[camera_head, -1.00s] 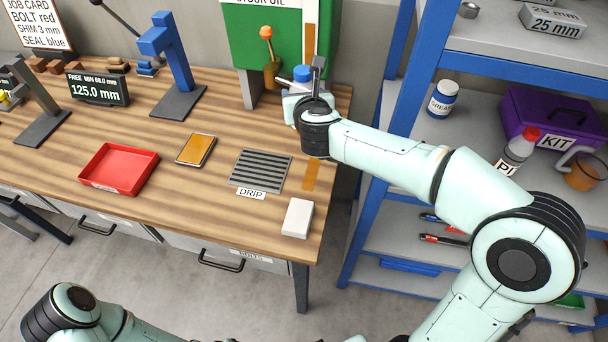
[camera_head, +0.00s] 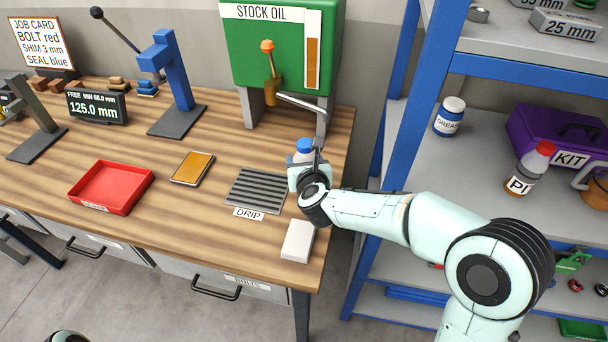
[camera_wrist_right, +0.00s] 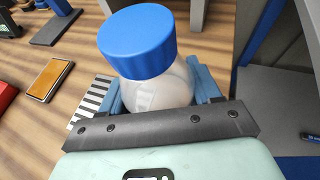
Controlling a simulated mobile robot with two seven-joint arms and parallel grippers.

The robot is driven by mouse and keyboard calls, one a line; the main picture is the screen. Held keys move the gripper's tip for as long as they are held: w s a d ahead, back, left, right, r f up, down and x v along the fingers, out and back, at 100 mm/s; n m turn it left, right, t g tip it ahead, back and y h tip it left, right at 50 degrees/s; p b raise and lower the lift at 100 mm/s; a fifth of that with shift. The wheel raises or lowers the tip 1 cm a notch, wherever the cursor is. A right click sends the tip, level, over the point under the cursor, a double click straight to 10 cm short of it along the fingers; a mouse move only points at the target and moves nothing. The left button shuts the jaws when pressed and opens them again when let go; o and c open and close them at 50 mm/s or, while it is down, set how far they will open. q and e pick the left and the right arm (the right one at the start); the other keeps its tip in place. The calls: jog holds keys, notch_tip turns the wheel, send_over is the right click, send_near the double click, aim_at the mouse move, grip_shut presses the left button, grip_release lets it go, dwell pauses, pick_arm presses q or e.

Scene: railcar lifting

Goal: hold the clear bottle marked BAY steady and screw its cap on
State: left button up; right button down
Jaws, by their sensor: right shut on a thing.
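My right gripper (camera_wrist_right: 158,95) is shut on a clear bottle (camera_wrist_right: 160,93) with a blue cap (camera_wrist_right: 137,38) on its top. In the head view the blue cap (camera_head: 304,146) shows above my right gripper (camera_head: 306,172), near the bench's right end, beside the drip grid. The bottle looks nearly upright, and its body is mostly hidden by the gripper in the head view. No BAY mark can be read. I cannot tell whether the cap is screwed tight or only resting. My left gripper is out of view.
The green STOCK OIL tank (camera_head: 280,45) with its lever stands behind the bottle. The DRIP grid (camera_head: 254,190) lies left of it, and a white block (camera_head: 298,241) lies in front. A red tray (camera_head: 110,187) is farther left. The blue shelf rack (camera_head: 408,110) stands at right.

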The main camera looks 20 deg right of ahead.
jog(key=shift+f+b, duration=0.5)
jog(key=shift+f, duration=1.6)
jog(key=shift+f, duration=0.1)
jog(key=shift+f, duration=0.1)
jog(key=shift+c, duration=1.1)
grip_release()
